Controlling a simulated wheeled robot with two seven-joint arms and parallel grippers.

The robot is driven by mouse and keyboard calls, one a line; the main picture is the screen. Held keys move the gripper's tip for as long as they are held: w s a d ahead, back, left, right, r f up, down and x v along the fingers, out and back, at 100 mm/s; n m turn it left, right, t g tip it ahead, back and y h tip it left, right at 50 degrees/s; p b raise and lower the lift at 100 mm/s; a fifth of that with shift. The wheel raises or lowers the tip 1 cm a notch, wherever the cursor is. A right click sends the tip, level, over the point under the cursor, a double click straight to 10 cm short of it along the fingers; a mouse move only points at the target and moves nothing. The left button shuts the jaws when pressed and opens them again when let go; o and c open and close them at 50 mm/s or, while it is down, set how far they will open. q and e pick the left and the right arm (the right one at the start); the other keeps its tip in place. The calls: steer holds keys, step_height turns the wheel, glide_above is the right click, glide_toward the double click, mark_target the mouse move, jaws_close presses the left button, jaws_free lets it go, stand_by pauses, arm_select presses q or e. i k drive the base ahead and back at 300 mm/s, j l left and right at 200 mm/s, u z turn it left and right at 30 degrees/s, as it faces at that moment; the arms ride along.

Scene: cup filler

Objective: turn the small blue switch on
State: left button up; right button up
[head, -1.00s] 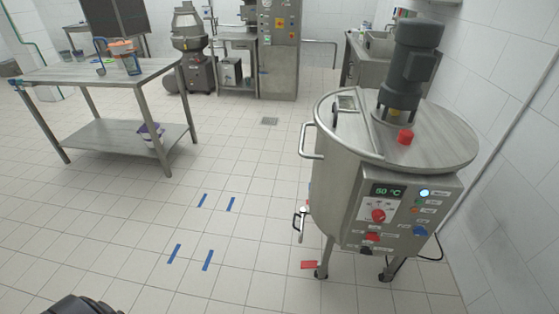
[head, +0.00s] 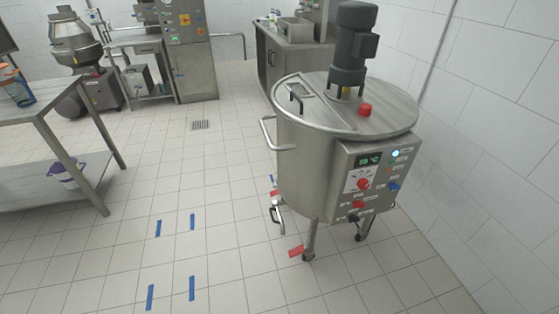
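The small blue switch (head: 393,187) is on the right side of the control panel (head: 372,183). The panel is on the front of a round steel tank (head: 306,145) on legs, right of centre in the head view. The panel also carries a lit display (head: 369,160), a glowing white-blue light (head: 395,153), and red knobs (head: 363,184). The switch is too small to tell its setting. Neither of my grippers is in view.
The floor in front of the tank is clear, with blue tape marks (head: 192,288) and a red mark (head: 296,251) by a tank leg. A steel table (head: 45,110) stands at left. A white tiled wall (head: 480,120) runs along the right.

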mark_target(393, 187)
steer(key=i+l, duration=0.1)
steer(key=l, duration=0.95)
steer(key=i+l, duration=0.15)
steer(key=l, duration=0.4)
steer(key=z, duration=0.05)
